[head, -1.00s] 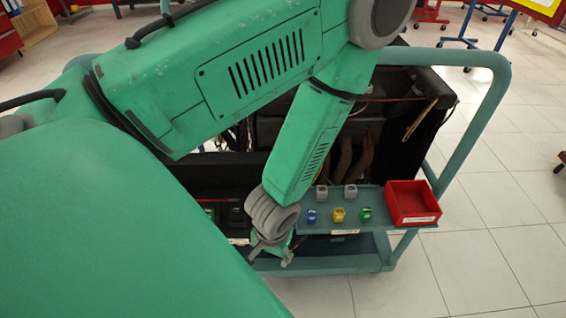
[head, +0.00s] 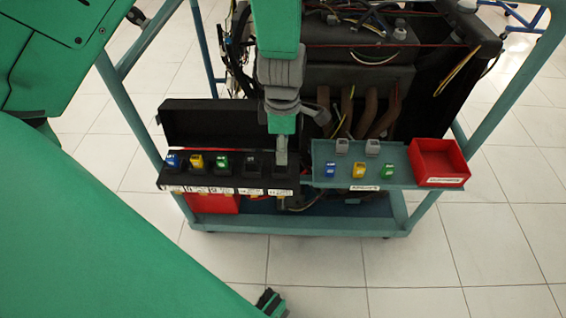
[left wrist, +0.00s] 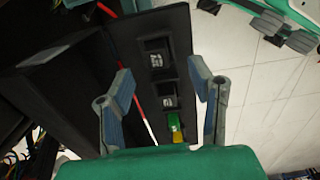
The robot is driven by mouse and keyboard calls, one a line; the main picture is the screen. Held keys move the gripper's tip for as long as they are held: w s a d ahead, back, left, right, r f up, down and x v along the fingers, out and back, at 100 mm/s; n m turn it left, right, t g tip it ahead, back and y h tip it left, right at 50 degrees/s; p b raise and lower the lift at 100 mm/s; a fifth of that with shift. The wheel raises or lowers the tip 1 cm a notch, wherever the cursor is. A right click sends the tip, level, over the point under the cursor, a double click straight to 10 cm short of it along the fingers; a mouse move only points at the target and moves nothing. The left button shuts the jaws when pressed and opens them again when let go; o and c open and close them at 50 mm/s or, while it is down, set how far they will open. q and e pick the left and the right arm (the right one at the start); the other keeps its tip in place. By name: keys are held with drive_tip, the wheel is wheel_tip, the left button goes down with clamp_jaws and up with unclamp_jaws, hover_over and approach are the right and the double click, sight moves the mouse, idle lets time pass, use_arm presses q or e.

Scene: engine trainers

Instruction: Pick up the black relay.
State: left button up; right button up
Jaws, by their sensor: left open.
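A black relay box (head: 190,183) with its lid raised holds a row of relays at the front of the trolley. Two black relays, one (head: 253,163) left of my gripper, sit at its right end; the other is partly covered in the head view. In the left wrist view the black relays show as an upper one (left wrist: 155,58) and a lower one (left wrist: 167,97), both with pale marks on top. My left gripper (head: 281,158) points down over the box's right end. Its fingers (left wrist: 163,95) are open, apart on either side of the lower black relay, with nothing held.
Blue (head: 173,160), yellow (head: 196,161) and green (head: 221,161) relays sit left in the box. A teal shelf (head: 405,178) to the right bears several small coloured and grey relays and a red bin (head: 438,161). The trolley's engine and hoses (head: 350,80) stand behind.

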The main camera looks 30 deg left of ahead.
use_arm(q)
drive_tip(key=shift+a+f, duration=0.2)
drive_tip(key=shift+f, duration=0.35)
wheel_tip(320, 180, down, 5)
drive_tip(key=b, duration=0.2)
drive_tip(key=shift+w+a+r+b, duration=0.1)
drive_tip(key=shift+a+r+b, duration=0.05)
drive_tip(key=shift+b, duration=0.25)
drive_tip(key=shift+f, duration=0.2)
drive_tip(key=shift+r, duration=0.15)
drive_tip(key=c, duration=1.1)
